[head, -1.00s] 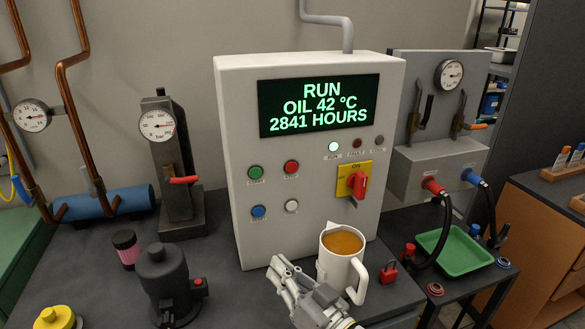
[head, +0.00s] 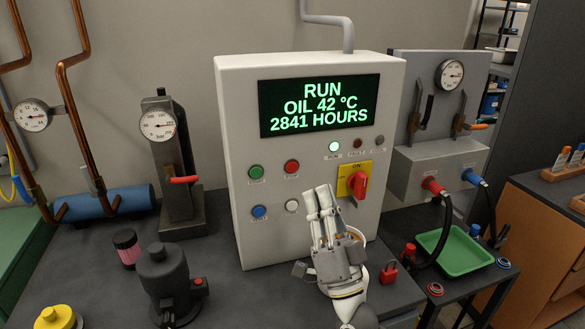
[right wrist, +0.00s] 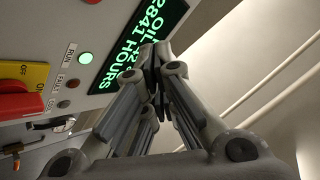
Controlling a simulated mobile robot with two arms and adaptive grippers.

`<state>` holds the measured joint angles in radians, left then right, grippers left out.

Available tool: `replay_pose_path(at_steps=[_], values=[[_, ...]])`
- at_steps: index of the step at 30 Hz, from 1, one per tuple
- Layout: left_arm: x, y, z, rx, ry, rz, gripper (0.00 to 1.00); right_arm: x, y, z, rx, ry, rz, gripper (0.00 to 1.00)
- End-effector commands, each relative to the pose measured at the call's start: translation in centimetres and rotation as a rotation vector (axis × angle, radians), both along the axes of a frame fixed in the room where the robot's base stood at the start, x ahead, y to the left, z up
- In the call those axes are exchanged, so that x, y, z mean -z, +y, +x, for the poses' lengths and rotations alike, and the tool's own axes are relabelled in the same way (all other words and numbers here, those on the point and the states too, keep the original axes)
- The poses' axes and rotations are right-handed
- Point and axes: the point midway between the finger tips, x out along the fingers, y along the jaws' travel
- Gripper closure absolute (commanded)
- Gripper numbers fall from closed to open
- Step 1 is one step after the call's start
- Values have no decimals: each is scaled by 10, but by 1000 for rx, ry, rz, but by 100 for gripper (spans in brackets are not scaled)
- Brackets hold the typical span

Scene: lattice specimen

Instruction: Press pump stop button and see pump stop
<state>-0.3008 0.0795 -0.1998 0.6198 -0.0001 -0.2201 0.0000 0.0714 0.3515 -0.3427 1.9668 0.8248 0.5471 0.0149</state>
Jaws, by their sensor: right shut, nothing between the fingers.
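The pump control cabinet (head: 310,235) stands on the dark bench. Its display (head: 320,105) reads RUN, OIL 42 °C, 2841 HOURS, and also shows in the right wrist view (right wrist: 140,40). The RUN lamp (head: 334,147) is lit green. The red stop button (head: 292,167) sits right of the green button (head: 255,172). My right gripper (head: 319,190) is shut and empty, raised in front of the panel, below and right of the red button and apart from it. In the right wrist view the fingers (right wrist: 155,50) are together. My left gripper is not in view.
A red rotary switch on a yellow plate (head: 345,184) is close right of my right gripper. A mug (head: 355,235) is mostly hidden behind the gripper. A red padlock (head: 389,272) lies to the right. Blue (head: 259,212) and white (head: 292,205) buttons sit lower on the panel.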

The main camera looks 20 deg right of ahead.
Motion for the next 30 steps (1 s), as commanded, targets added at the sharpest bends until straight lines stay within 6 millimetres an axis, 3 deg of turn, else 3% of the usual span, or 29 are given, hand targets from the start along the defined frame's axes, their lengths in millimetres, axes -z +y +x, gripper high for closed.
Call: replay_pose_path(at_steps=[8, 21, 30], values=[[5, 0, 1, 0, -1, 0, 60, 1, 0, 11, 0, -1, -1, 100], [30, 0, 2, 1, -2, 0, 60, 3, 3, 70, 0, 1, -1, 100], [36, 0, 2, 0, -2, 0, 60, 1, 3, 88, 0, 1, -1, 100]])
